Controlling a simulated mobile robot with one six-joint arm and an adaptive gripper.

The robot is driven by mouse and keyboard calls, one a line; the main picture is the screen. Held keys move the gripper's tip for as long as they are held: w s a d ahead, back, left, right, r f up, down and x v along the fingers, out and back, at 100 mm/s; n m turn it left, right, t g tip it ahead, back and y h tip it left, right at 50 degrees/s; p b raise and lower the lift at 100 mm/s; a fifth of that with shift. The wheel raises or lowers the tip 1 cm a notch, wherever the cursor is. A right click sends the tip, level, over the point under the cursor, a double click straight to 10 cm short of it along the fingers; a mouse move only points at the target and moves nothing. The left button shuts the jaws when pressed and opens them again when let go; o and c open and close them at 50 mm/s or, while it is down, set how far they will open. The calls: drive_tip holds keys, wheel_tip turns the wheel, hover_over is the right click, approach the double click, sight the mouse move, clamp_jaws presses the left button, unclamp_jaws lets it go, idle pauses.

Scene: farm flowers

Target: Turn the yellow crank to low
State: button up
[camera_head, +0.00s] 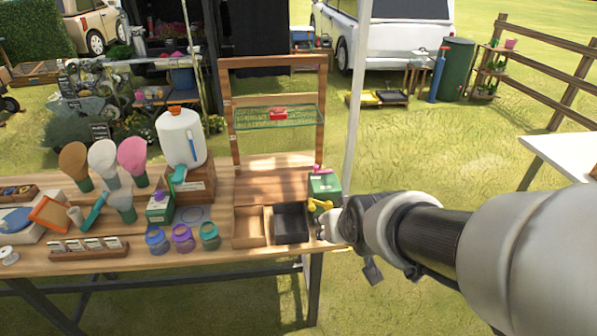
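The yellow crank (317,204) is at the front left of a green box (326,186) near the right end of the wooden table. It is small in the picture, and its exact setting is too small to read. My gripper (325,228) is at the table's right front corner, just below and to the right of the crank in the picture. The wrist and arm come in from the right and hide part of the gripper. I cannot tell whether its fingers are open or shut, or whether they touch the crank.
A black tray (291,221) and a wooden tray (249,227) lie left of my gripper. A pink piece (322,169) is on top of the green box. A white post (356,90) rises behind the table's right end.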

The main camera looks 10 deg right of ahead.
drive_tip(key=w+f+t+p, duration=0.2)
drive_tip(key=w+f+t, duration=0.3)
drive_tip(key=w+f, duration=0.85)
drive_tip(key=t, duration=0.3)
approach(312, 209)
drive_tip(key=s+r, duration=0.2)
drive_tip(key=s, duration=0.1)
drive_tip(key=s+f+t+p, duration=0.1)
drive_tip(key=s+f+t, duration=0.1)
drive_tip(key=s+f, duration=0.25)
drive_tip(key=w, duration=0.5)
drive_tip(key=w+b, duration=0.1)
drive_tip(key=w, duration=0.5)
drive_tip(key=w+b, duration=0.1)
drive_tip(key=w, duration=0.5)
drive_tip(key=shift+r, duration=0.35)
drive_tip(key=shift+c, duration=0.5)
clamp_jaws()
